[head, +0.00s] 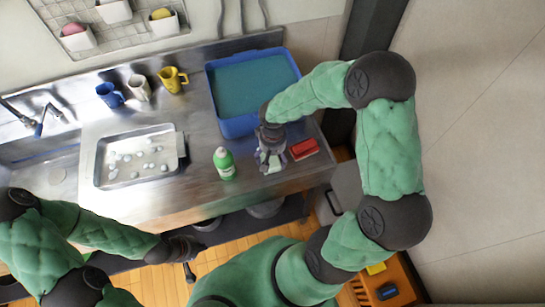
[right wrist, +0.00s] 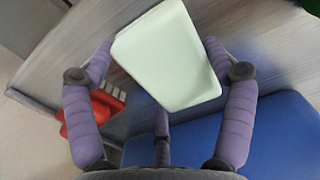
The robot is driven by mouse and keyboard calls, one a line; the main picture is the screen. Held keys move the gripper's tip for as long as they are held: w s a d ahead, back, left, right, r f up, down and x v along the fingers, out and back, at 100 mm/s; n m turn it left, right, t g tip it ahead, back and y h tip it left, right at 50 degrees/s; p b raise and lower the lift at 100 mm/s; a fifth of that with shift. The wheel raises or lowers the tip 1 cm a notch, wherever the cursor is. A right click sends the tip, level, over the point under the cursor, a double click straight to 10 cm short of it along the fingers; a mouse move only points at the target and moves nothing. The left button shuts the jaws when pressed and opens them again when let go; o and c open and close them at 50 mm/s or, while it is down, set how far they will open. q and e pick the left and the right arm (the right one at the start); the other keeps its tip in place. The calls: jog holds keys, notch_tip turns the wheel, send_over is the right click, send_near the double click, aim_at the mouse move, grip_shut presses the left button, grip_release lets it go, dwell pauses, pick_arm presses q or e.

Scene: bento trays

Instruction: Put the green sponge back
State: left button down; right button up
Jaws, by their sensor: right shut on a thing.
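The pale green sponge (right wrist: 167,58) is between the purple fingers of my right gripper (right wrist: 160,75) in the right wrist view. In the head view my right gripper (head: 270,160) is over the counter, between the green bottle and the red brush; the sponge is mostly hidden there. White wall holders hang at the top left: one with a pink sponge (head: 73,29), one with a yellow sponge (head: 161,14), and between them a holder (head: 115,12) with no sponge visible. My left gripper (head: 190,251) is low, in front of the counter; its fingers are too small to read.
A blue basin (head: 213,97) of water stands behind my right gripper. A green bottle (head: 223,164) and a red brush (head: 304,149) flank the gripper. Blue (head: 109,94), white (head: 139,87) and yellow (head: 172,79) mugs stand behind a metal tray (head: 99,165) with several pale pieces.

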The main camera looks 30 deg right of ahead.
jog(key=shift+f, duration=0.2)
jog(key=shift+f, duration=0.15)
jog(key=o, duration=0.9)
jog(key=shift+r, duration=0.2)
jog(key=shift+r, duration=0.35)
notch_tip(320, 180, up, 11)
jog(key=p, duration=0.3)
jog(key=shift+r, duration=0.2)
